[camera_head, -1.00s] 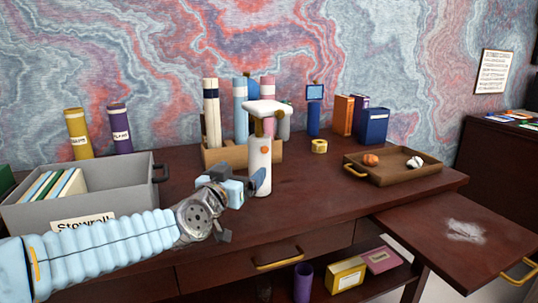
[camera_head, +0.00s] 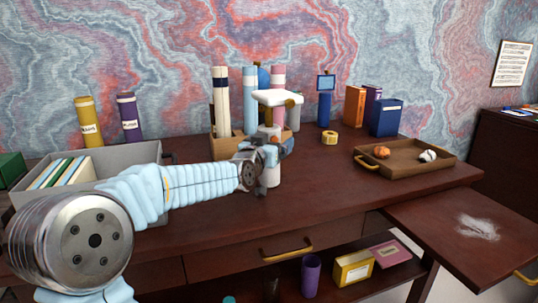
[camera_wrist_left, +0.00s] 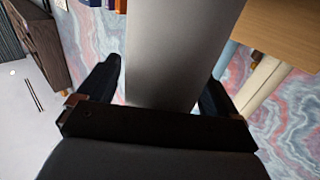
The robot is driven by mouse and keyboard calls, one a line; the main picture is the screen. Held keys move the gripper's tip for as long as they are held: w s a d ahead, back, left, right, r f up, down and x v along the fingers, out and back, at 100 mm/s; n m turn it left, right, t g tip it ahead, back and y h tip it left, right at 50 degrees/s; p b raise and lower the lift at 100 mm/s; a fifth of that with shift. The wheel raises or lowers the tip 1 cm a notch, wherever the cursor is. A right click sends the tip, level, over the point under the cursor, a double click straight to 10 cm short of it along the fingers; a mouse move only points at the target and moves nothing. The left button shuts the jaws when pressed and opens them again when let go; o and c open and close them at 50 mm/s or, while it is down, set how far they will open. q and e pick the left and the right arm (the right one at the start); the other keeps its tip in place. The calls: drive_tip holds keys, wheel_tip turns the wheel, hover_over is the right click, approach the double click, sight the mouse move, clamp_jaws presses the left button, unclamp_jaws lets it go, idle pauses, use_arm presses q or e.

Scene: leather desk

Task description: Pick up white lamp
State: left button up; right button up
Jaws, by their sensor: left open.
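The white lamp (camera_head: 271,176) stands upright on the desk, with a flat white head (camera_head: 277,98) on a cylindrical body. My left gripper (camera_head: 274,150) is at the middle of the body and hides part of it. In the left wrist view the lamp body (camera_wrist_left: 180,50) rises as a pale column between the two dark fingers of my left gripper (camera_wrist_left: 157,90). The fingers are apart, one on each side, with a visible gap at the left finger. My right gripper is not in view.
A wooden organiser (camera_head: 225,147) with tall rolled tubes stands right behind the lamp. A grey bin (camera_head: 150,155) with files is at the left. A wooden tray (camera_head: 400,170) holds small items at the right. The desk (camera_head: 330,185) right of the lamp is clear.

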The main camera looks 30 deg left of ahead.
use_arm(q)
drive_tip(key=shift+c, duration=0.3)
drive_tip(key=c, duration=1.2)
drive_tip(key=shift+c, duration=0.6)
drive_tip(key=shift+r, duration=0.2)
